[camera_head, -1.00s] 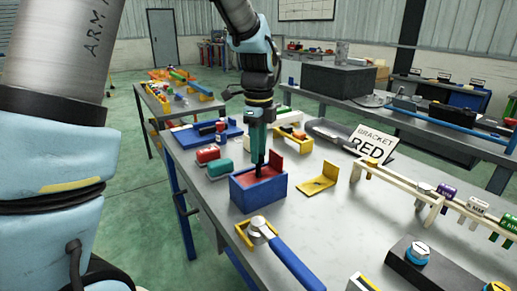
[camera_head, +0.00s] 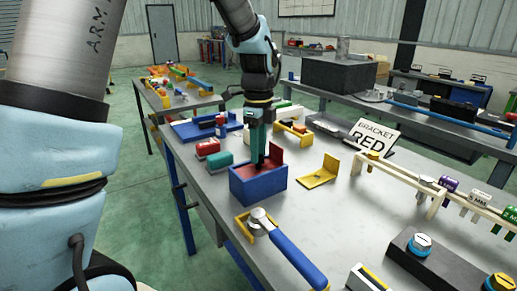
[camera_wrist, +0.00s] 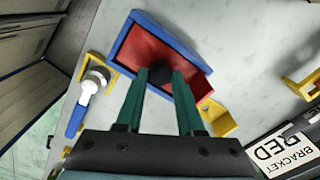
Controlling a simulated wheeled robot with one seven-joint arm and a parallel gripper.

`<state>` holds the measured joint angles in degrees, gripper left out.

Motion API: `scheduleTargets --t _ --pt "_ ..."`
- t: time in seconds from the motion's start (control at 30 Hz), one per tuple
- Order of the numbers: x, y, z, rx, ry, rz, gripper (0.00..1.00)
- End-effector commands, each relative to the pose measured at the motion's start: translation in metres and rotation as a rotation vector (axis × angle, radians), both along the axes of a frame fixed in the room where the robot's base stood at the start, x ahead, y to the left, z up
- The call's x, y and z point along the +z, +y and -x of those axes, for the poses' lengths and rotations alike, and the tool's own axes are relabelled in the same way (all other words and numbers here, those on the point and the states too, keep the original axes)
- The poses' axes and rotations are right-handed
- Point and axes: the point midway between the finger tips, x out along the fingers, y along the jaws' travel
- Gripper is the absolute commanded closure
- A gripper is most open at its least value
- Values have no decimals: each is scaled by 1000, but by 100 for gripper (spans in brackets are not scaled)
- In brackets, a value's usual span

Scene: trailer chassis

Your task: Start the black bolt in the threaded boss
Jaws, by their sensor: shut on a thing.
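The black bolt (camera_wrist: 184,88) is a dark piece between the green fingertips of my gripper (camera_wrist: 168,80). My gripper is shut on it. In the head view my gripper (camera_head: 258,160) points down into a blue open box (camera_head: 259,187). The box has a red inside (camera_wrist: 140,48), and a red upright plate (camera_head: 277,150) stands at its back. The threaded boss cannot be made out; the fingers and bolt cover that part of the box. I cannot tell whether the bolt's tip touches anything.
A blue-handled tool (camera_head: 297,263) in a yellow holder lies in front of the box. A yellow bracket (camera_head: 318,174) is at right, by a "BRACKET RED" sign (camera_head: 374,143). Red and green blocks (camera_head: 219,162) sit left. A wooden rack (camera_head: 432,188) holds tagged parts.

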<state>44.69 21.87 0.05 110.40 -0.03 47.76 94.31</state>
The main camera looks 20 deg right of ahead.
Motion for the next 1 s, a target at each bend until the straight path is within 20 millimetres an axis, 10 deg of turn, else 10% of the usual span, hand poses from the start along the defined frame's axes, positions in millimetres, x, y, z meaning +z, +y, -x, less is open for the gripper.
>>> scheduleTargets --t 0.33,0.37,0.67,1.0 --pt "-9 0 0 0 0 0 100" --pt "-8 0 0 0 -1 1 61" --pt "-8 0 0 0 0 0 28" --pt "-8 0 0 0 0 0 32"
